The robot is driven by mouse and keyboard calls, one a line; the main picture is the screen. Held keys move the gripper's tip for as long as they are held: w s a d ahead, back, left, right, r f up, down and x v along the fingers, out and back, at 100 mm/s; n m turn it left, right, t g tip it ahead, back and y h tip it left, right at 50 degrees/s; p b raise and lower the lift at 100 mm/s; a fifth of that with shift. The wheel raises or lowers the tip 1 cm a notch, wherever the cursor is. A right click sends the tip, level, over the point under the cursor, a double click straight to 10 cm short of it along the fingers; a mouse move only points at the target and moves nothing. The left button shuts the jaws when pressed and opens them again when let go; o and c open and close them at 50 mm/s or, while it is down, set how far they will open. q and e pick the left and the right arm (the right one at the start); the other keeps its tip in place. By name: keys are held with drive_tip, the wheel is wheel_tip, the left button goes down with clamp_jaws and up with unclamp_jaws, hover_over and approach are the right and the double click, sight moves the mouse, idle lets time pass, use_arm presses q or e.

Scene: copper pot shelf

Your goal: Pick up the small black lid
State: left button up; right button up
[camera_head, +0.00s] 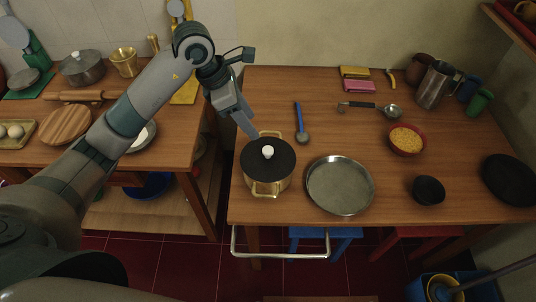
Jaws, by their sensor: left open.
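The small black lid (284,164) with a white knob sits on top of a golden pot (268,187) on the right-hand table. The pot has two side handles, one at the front and one at the back. My left gripper (251,132) points down just above and behind the lid, slightly left of its knob. It is open, and nothing shows between its fingers. Whether its tips touch the back edge of the pot I cannot tell. My right gripper is not in view.
A round metal pan (340,186) stands right of the pot. The left table holds a cutting board (66,124) and a lidded pot (82,68).

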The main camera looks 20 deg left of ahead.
use_arm(q)
drive_tip(key=p, duration=0.2)
approach(266, 149)
drive_tip(key=w+f, duration=0.1)
drive_tip(key=f, duration=0.1)
drive_tip(key=shift+w+d+f, duration=0.25)
drive_tip(key=shift+d+f, duration=0.2)
drive_tip(key=shift+d, duration=0.15)
drive_tip(key=shift+s+d+f+p, duration=0.1)
drive_tip(key=shift+d+f+p, duration=0.05)
drive_tip(key=shift+f+p, duration=0.2)
drive_tip(key=shift+s+d+f+p, duration=0.1)
drive_tip(key=shift+f+p, duration=0.1)
drive_tip(key=shift+f, duration=0.2)
drive_tip(key=x, duration=0.1)
drive_tip(key=p+x, duration=0.1)
drive_tip(key=x, duration=0.1)
drive_tip(key=shift+s, duration=0.25)
drive_tip(key=shift+w+f, duration=0.15)
drive_tip(key=shift+f, duration=0.25)
clamp_jaws()
